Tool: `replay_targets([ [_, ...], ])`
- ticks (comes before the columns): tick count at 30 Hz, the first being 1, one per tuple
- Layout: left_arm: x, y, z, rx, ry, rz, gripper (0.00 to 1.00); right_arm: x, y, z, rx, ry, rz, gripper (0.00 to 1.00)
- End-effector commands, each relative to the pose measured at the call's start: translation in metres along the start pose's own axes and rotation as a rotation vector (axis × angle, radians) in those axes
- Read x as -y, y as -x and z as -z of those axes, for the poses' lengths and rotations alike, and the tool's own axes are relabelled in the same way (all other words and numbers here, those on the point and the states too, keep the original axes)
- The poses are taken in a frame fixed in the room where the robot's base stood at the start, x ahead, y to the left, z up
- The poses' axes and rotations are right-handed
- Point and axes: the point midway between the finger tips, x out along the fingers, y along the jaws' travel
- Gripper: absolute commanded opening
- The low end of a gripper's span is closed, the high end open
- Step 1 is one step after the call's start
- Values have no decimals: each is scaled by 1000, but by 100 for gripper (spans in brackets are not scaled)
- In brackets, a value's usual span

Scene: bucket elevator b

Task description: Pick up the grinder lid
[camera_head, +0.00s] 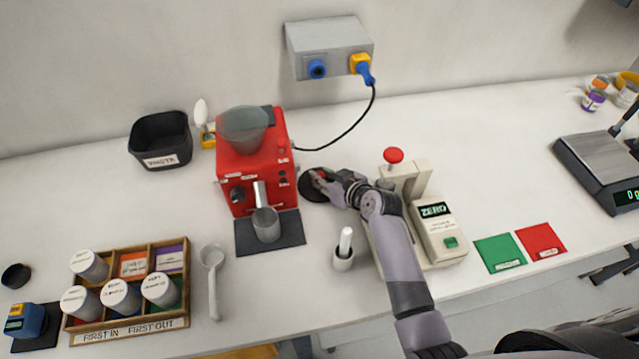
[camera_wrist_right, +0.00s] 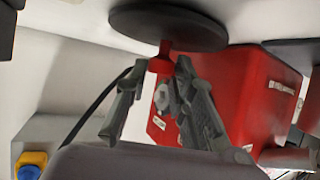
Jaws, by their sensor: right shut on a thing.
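The grinder lid (camera_head: 309,194) is a dark round disc with a red knob. It is on or just above the table, right of the red grinder (camera_head: 251,160); I cannot tell if it touches. In the right wrist view the lid's disc (camera_wrist_right: 168,27) and its red knob (camera_wrist_right: 161,60) show. My right gripper (camera_head: 324,178) is shut on the knob, with its fingers (camera_wrist_right: 160,70) on either side of it. The grinder's hopper (camera_head: 244,128) is uncovered on top. My left gripper is out of view.
A cable runs behind the lid to a wall box (camera_head: 328,45). A wooden rack (camera_head: 180,262) of jars is front left. Open table lies behind the press.

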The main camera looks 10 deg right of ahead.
Motion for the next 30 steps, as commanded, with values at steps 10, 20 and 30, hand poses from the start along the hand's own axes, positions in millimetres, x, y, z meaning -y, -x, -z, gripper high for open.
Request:
replay_targets([
  [10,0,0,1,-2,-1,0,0,0,0,0,0,0,0,0],
  [20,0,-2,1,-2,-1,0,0,0,1,2,-1,1,0,0],
  [30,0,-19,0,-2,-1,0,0,0,28,-6,1,4,-1,0],
])
